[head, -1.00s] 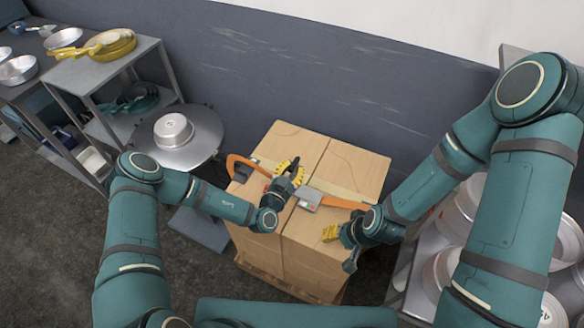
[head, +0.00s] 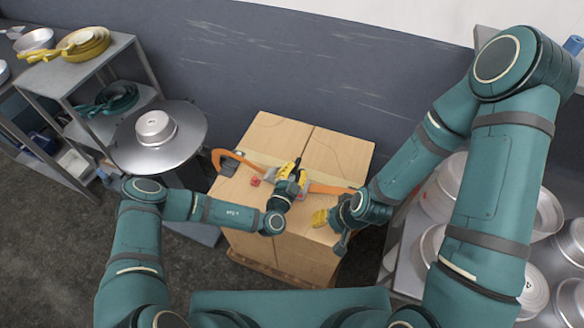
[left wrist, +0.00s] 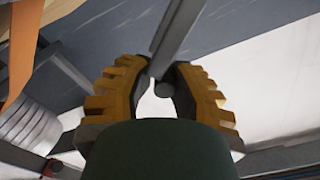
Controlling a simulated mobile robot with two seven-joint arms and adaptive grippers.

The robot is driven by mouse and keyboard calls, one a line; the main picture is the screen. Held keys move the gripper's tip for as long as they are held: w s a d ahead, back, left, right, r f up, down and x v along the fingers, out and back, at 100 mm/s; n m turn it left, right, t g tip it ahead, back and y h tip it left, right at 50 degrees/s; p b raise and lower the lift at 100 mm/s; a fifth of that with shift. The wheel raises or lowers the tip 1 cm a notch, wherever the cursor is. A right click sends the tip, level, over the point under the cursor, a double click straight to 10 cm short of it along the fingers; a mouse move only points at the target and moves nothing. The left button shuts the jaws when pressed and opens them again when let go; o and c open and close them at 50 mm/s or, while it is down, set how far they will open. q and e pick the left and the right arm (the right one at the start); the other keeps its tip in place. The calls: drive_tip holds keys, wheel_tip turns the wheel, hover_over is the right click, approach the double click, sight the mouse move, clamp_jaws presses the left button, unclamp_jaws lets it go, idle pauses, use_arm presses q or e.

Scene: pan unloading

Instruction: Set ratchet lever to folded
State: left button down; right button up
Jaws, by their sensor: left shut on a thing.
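The ratchet (head: 303,180) sits on an orange strap (head: 325,188) on top of the cardboard boxes (head: 285,131). My left gripper (head: 292,171) is over the ratchet, its yellow fingers shut on the lever and hiding much of it. In the left wrist view the ratchet lever (left wrist: 178,40) is a grey bar coming down between the two yellow fingers (left wrist: 160,85). The lever's exact angle is hard to tell. My right gripper (head: 321,217) is near the right front edge of the box top, below the strap; its finger opening is too small to judge.
A small red piece (head: 255,181) lies on the box top, left of the ratchet. A round metal table (head: 190,130) with a pan stands left. A shelf (head: 75,77) with pans is at far left. Stacked pans (head: 440,195) stand right. A dark wall (head: 300,60) is behind.

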use_arm(q)
drive_tip(key=shift+f, duration=0.2)
drive_tip(key=c, duration=0.9)
unclamp_jaws()
drive_tip(key=shift+s+r, duration=0.1)
drive_tip(key=v, duration=1.2)
